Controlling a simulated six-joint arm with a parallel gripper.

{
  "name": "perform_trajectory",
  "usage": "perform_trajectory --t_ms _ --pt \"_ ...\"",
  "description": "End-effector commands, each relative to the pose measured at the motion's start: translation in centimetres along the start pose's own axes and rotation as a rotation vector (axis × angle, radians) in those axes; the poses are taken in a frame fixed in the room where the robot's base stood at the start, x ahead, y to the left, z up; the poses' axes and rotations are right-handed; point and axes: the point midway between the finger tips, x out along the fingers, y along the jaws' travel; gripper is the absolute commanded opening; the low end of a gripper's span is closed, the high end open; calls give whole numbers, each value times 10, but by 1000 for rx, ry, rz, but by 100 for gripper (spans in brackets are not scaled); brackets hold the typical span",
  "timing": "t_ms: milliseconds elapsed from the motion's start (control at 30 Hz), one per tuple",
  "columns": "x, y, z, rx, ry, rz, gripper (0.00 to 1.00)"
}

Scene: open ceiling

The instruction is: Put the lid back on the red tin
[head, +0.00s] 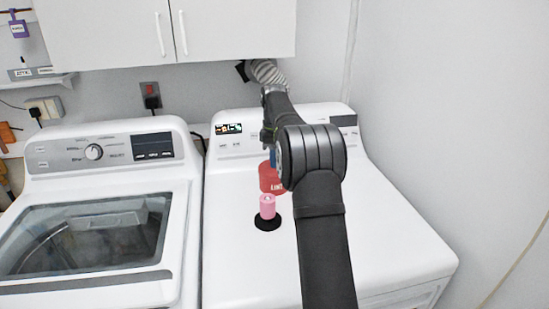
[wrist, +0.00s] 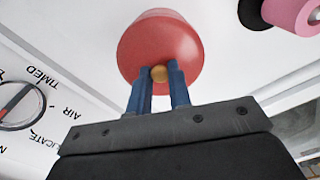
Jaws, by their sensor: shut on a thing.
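The red tin (head: 268,181), with white lettering, stands on the right-hand white machine, partly hidden behind my arm. My gripper (wrist: 159,76) has its blue fingers shut on a small tan knob (wrist: 159,73) on the round red lid (wrist: 175,48). In the wrist view the lid lines up with the red tin (wrist: 157,14) beyond it. I cannot tell whether the lid touches the rim or is just above it. In the head view the blue fingers show just above the tin, and the arm hides most of the lid.
A control panel with a dial (wrist: 18,106) is close by. A washer (head: 95,215) stands left, a cabinet (head: 170,28) hangs above. The white top is clear to the right.

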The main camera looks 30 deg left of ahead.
Motion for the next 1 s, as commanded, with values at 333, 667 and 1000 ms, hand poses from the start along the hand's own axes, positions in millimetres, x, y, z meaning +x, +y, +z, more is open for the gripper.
perform_trajectory --t_ms 333,667,1000 --pt "2 0 0 0 0 0 0" --pt "2 0 0 0 0 0 0" --pt "2 0 0 0 0 0 44"
